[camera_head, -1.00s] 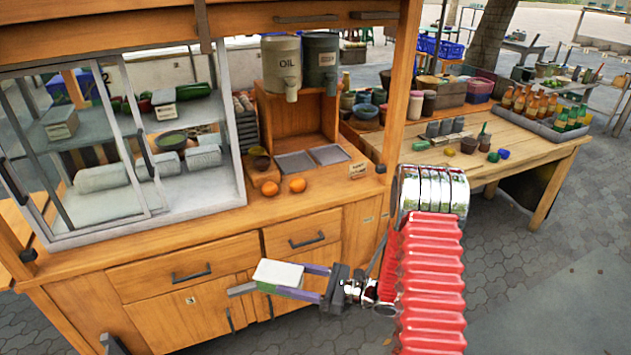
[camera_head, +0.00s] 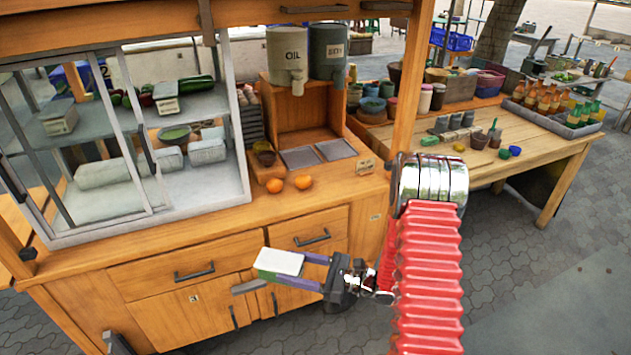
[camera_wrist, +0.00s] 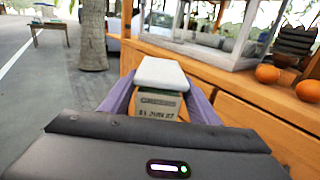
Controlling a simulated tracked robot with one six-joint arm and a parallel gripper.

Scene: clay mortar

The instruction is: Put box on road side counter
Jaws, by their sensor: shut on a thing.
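A small box with a white top (camera_head: 280,262) is held in my gripper (camera_head: 275,272), in front of the wooden stall's drawers. In the wrist view the box (camera_wrist: 160,76) sits between the two purple fingers, and its near face carries dark printed text. My gripper is shut on it. The stall's wooden counter (camera_head: 225,222) runs above the drawers, and its edge also shows at the right in the wrist view (camera_wrist: 215,76). The box is apart from the counter, on its near side. I cannot tell which counter the task means.
A glass display case (camera_head: 120,150) fills the counter's left. Bare counter lies along the front edge. A wooden table (camera_head: 520,150) with bottles stands at the right. Open pavement (camera_wrist: 60,90) shows left.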

